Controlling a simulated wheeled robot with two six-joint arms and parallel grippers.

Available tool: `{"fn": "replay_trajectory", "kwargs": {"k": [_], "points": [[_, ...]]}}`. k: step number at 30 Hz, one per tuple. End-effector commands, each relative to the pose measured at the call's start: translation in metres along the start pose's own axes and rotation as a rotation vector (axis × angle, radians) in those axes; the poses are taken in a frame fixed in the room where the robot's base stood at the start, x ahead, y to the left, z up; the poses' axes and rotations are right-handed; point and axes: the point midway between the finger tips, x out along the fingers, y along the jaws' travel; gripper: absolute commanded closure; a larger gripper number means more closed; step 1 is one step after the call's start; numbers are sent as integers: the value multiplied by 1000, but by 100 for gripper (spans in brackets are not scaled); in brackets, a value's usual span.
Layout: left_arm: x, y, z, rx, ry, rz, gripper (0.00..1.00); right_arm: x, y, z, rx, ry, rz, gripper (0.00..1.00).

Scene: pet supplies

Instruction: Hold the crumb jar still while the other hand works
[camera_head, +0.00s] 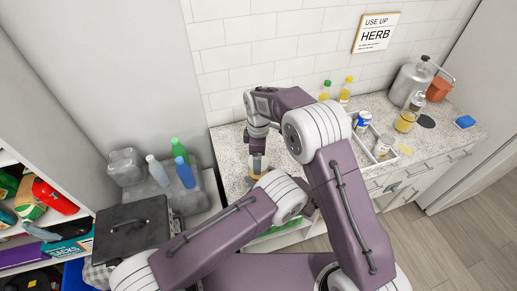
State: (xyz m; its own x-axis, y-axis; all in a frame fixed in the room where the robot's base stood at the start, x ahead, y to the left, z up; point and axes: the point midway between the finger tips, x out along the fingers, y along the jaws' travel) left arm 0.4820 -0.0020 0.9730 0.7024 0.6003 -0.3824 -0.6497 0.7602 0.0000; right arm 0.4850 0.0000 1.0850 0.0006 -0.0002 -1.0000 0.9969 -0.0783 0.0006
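A small jar-like thing with a tan part (257,171) stands on the speckled counter, directly below my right gripper (257,152). It is largely hidden by the gripper and my arms, so I cannot tell for sure that it is the crumb jar. My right arm bends over from the right and its gripper points down at this thing. The fingers are too small and covered to show whether they grip it. My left arm comes in from the lower left, and its gripper is hidden behind my arm links.
A white tray (366,140) on the counter holds a blue-and-white can (362,121) and a glass jar (383,146). Bottles (181,152) stand at left.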

Motion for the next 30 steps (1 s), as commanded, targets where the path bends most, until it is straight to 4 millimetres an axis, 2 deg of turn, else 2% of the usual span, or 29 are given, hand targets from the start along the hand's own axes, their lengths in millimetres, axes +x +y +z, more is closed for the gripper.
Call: {"fn": "replay_trajectory", "kwargs": {"k": [4,12,14,19,20,22,26,30], "points": [[0,0,0,0,1,0,100,10,0,0,0,-1,-1,18],[0,0,0,0,1,0,100,11,0,0,0,0,0,18],[0,0,0,0,1,0,100,10,0,0,0,0,0,32],[0,0,0,0,1,0,100,10,0,0,0,0,0,80],[0,0,0,0,1,0,100,10,0,0,0,0,0,85],[0,0,0,0,1,0,100,10,0,0,17,0,0,85],[0,0,0,0,1,0,100,10,0,0,226,0,0,85],[0,0,0,0,1,0,100,11,0,0,679,0,0,85]]}}
